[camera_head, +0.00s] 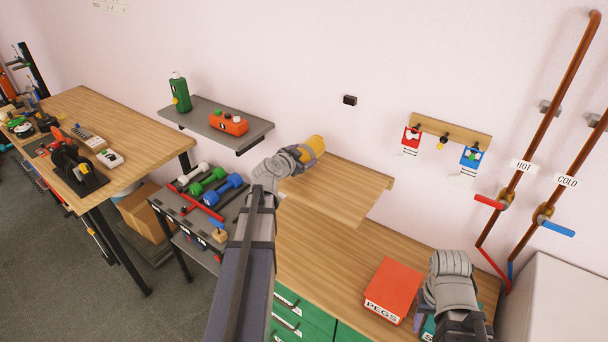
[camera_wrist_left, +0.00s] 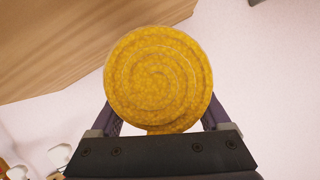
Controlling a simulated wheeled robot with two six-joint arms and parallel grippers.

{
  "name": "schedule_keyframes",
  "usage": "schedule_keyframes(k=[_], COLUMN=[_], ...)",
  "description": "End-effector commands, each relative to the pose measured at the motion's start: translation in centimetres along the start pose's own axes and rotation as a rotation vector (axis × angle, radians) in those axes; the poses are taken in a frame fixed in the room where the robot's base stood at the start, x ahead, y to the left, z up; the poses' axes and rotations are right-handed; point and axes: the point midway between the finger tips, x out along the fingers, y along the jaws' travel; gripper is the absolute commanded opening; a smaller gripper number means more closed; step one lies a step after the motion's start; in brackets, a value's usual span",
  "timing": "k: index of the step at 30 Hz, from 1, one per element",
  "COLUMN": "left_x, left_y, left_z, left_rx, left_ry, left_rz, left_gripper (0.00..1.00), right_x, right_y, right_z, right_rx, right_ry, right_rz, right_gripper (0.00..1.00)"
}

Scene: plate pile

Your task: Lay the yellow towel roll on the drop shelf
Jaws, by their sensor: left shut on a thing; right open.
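The yellow towel roll (camera_head: 316,145) is in my left gripper (camera_head: 308,152), near the wall at the back edge of the wooden drop shelf (camera_head: 345,195). In the left wrist view the round spiral end of the roll (camera_wrist_left: 158,75) faces the camera, between the two fingers of my left gripper (camera_wrist_left: 160,118). The shelf's wood (camera_wrist_left: 60,45) shows beyond it at upper left. I cannot tell whether the roll touches the shelf. My right gripper (camera_head: 450,265) is over the bench at lower right, away from the roll; its fingers are mostly hidden by the wrist.
The drop shelf's visible top is bare. A red pegs box (camera_head: 393,289) stands on the bench. A peg rail (camera_head: 450,127) hangs at the right.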

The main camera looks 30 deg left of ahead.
Motion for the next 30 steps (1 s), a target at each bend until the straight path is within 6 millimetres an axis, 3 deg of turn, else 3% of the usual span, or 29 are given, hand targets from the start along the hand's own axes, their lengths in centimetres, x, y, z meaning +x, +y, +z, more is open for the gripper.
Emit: schedule_keyframes(k=[8, 16, 28, 29, 30], left_x=[0.3, 1.4, 1.5, 1.5, 1.4], left_y=[0.3, 1.6, 1.6, 1.6, 1.6], left_z=[0.8, 3.5, 3.6, 3.6, 3.5], left_rx=[0.000, 0.000, 0.000, 0.000, 0.000], left_ry=[0.000, 0.000, 0.000, 0.000, 0.000], left_rz=[0.000, 0.000, 0.000, 0.000, 0.000], left_gripper=[0.04, 0.04, 0.04, 0.82, 0.87], right_x=[0.9, 4.0, 4.2, 4.1, 4.1], right_y=[-0.1, -0.4, -0.4, -0.4, -0.4], right_z=[-0.1, -0.2, -0.2, -0.2, -0.2], right_rx=[-0.001, -0.001, -0.001, -0.001, -0.001], right_ry=[0.000, 0.000, 0.000, 0.000, 0.000], right_rz=[0.000, 0.000, 0.000, 0.000, 0.000], right_gripper=[0.50, 0.50, 0.50, 0.50, 0.50])
